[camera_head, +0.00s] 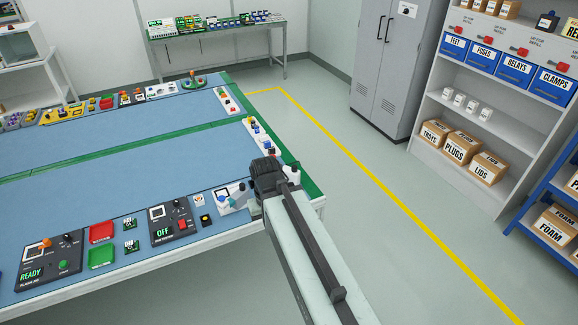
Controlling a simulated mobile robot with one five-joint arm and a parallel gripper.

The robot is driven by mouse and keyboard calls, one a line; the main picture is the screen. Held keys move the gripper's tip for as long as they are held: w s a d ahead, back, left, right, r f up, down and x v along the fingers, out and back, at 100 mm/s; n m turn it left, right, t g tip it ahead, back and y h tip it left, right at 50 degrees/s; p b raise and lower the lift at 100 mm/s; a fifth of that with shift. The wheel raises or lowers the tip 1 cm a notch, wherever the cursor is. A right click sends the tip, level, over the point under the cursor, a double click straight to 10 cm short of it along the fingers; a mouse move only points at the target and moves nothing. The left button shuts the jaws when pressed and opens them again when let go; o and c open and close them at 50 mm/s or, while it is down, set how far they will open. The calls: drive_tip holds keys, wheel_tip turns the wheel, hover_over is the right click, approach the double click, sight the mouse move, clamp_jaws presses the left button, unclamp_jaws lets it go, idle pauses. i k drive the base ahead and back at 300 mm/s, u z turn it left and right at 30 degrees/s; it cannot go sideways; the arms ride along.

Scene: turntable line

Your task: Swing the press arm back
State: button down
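My arm reaches up from the lower right over the near right corner of the blue-topped table (120,172). My gripper (266,170) is the dark block at its end. Its fingertips are hidden or too small to make out. A small white device (228,201) with a dark screen and bluish parts stands just left of it, partly covered. I cannot tell whether they touch. I cannot pick out the press arm with certainty. A round green device with an orange part (193,82) sits at the table's far edge.
Control boxes marked OFF (170,224) and READY (48,262), a red tray (102,231) and a green tray (102,256) line the near edge. Small devices (258,132) line the right edge. Open floor (400,255) lies right, before shelves (470,125).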

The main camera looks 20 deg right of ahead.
sight(294, 175)
drive_tip(key=z, duration=0.45)
drive_tip(key=i, duration=0.5)
drive_tip(key=u, duration=1.95)
drive_tip(key=i, duration=0.3)
drive_tip(key=u, duration=0.35)
